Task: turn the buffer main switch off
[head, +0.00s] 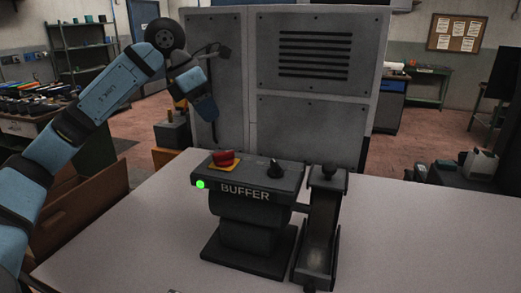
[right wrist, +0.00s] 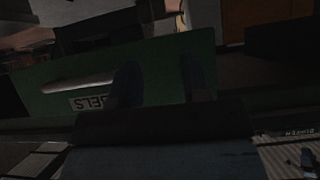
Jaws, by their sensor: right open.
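The buffer (head: 248,215) is a dark machine on the pale table in the head view, with BUFFER written on its front. A black knob (head: 275,169), which looks like the main switch, sits at the right of its sloped top; its setting is too small to read. A red mushroom button (head: 224,158) on a yellow plate is to its left. A green lamp (head: 200,184) glows at the front left corner. My left gripper (head: 213,122) hangs above and behind the buffer, apart from it; its jaws are unclear. My right gripper (right wrist: 160,82) shows dark, spread fingers with nothing visibly held.
A dark upright stand (head: 321,225) is close to the buffer's right. A large grey cabinet (head: 300,90) rises behind the table (head: 420,245), whose right side is clear. The right wrist view shows a dark green labelled panel (right wrist: 60,82) behind the fingers.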

